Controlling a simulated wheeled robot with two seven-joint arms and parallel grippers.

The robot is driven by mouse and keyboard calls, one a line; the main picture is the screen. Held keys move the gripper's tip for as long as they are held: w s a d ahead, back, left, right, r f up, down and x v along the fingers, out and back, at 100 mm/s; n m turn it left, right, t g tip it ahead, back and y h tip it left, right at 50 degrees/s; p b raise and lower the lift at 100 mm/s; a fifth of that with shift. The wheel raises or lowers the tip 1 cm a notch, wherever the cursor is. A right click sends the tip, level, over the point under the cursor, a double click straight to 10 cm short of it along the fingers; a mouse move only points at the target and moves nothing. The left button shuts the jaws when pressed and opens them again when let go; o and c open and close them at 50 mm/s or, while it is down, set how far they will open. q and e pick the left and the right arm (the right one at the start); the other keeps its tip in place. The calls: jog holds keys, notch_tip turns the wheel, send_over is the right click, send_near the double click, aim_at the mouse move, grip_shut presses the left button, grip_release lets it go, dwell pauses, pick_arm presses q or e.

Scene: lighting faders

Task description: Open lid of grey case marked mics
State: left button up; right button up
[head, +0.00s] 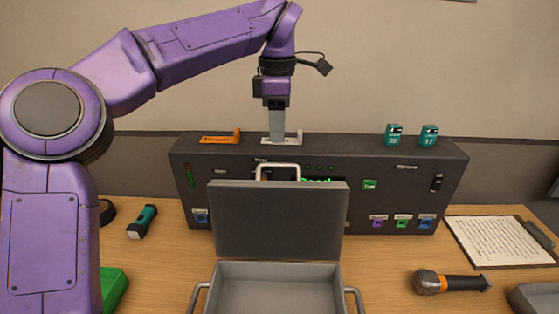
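The grey case (345,285) stands on the table at the bottom centre, cut off by the picture's lower edge. Its lid (278,222) is raised, roughly upright, in front of the console, and a metal handle (278,166) shows at its top. The visible interior looks empty. I see no "mics" marking on it. My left gripper (278,138) points down behind the lid, at the console's top, apart from the case. Its fingers show edge-on as one bar, so I cannot tell open from shut. My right gripper is not in view.
A dark console (405,172) spans the back, with two teal items (394,135) on top. A microphone (450,282), a clipboard (500,242) and a grey container edge (535,297) are at right. A teal flashlight (142,221) and a green object (114,288) are at left.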

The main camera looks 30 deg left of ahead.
pick_arm(q)
notch_tip(320, 180, down, 8)
jog(key=shift+r+b, duration=0.2)
jog(key=shift+b, duration=0.25)
grip_shut()
